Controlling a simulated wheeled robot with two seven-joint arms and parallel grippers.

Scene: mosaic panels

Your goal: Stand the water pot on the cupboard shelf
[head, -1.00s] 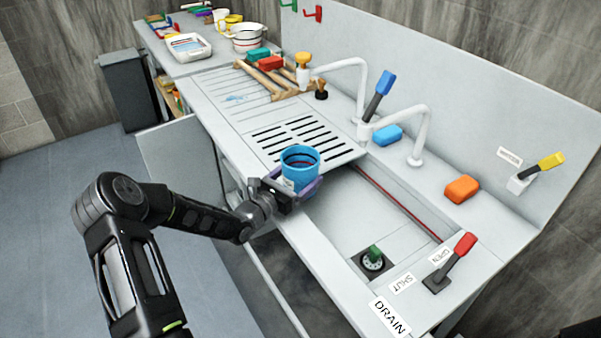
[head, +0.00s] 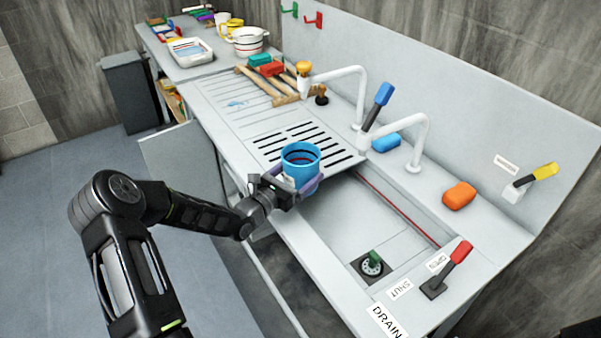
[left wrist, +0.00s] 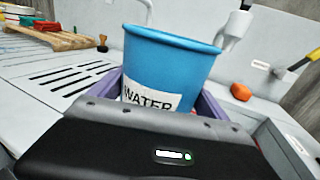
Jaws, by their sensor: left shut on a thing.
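The water pot (head: 301,162) is a blue, open-topped pot. My left gripper (head: 298,186) is shut on it, with purple fingers on either side. In the head view the pot is upright or nearly so, above the counter where the slotted drainer meets the sink. In the left wrist view the pot (left wrist: 170,62) fills the middle and its white label reads WATER. The cupboard is below the counter, with an open door (head: 183,160) at the left. Its shelf is mostly hidden by the counter and my arm. My right gripper is not in view.
The sink basin (head: 345,215) has a drain with a green plug (head: 373,258). Two white taps, a blue sponge (head: 386,140), an orange sponge (head: 459,195) and a red-handled drain lever (head: 452,265) are around it. Wooden rails (head: 270,85) lie farther back. The floor at left is clear.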

